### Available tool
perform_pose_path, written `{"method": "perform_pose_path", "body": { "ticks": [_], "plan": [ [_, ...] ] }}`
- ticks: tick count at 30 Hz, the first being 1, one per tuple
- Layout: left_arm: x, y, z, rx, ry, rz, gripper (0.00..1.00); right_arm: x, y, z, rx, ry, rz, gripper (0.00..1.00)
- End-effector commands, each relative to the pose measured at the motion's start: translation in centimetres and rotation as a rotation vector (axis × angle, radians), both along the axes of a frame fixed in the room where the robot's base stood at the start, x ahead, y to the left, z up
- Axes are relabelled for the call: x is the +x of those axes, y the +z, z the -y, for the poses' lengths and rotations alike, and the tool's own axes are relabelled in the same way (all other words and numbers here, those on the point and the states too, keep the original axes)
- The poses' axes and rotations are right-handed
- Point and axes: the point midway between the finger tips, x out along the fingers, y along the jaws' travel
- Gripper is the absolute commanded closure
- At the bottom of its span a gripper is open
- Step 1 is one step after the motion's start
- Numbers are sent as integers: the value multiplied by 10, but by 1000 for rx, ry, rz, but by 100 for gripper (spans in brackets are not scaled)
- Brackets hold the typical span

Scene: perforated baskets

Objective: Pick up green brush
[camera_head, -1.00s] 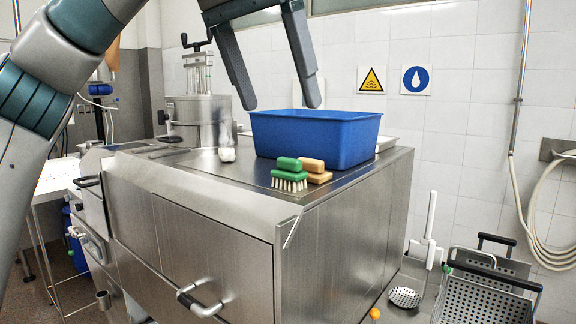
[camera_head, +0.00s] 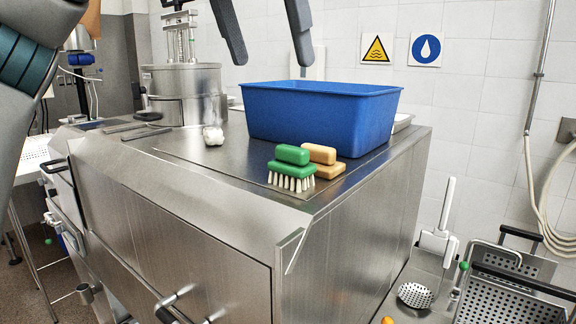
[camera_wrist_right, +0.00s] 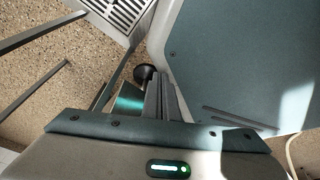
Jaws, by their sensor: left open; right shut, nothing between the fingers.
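The green brush (camera_head: 291,168), with pale bristles facing down, rests on the steel counter (camera_head: 225,182) near its front right corner. A tan brush (camera_head: 324,160) stands right beside it, partly hidden behind it. My left gripper (camera_head: 272,60) is open and empty, with its two fingers pointing down above the blue tub in the picture, higher than the green brush and apart from it. My right gripper (camera_wrist_right: 160,96) shows only in the right wrist view; its fingers are together with nothing between them, over the speckled floor. The brush is not in that view.
A blue tub (camera_head: 318,112) stands just behind the brushes. A small white object (camera_head: 213,136) lies to the left on the counter, before a steel pot (camera_head: 186,94). Perforated baskets (camera_head: 507,300) sit lower right.

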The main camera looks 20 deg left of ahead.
Motion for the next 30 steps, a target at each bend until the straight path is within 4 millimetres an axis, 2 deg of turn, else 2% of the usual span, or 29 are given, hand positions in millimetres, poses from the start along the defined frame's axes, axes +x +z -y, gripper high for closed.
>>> {"method": "perform_pose_path", "body": {
  "ticks": [5,14,17,24,30],
  "plan": [
    [4,-9,0,1,0,-3,20,-3,0,-4,4,-1,-1,100],
    [20,-51,6,2,0,-3,20,8,6,-16,17,-3,11,100],
    [27,-67,9,3,1,-2,20,1,5,-12,9,-3,-10,100],
    [40,-101,14,2,1,-3,20,-34,2,6,-19,-7,-90,100],
    [44,-113,16,0,1,-2,20,-49,0,16,-31,-11,-119,100]
  ]
}}
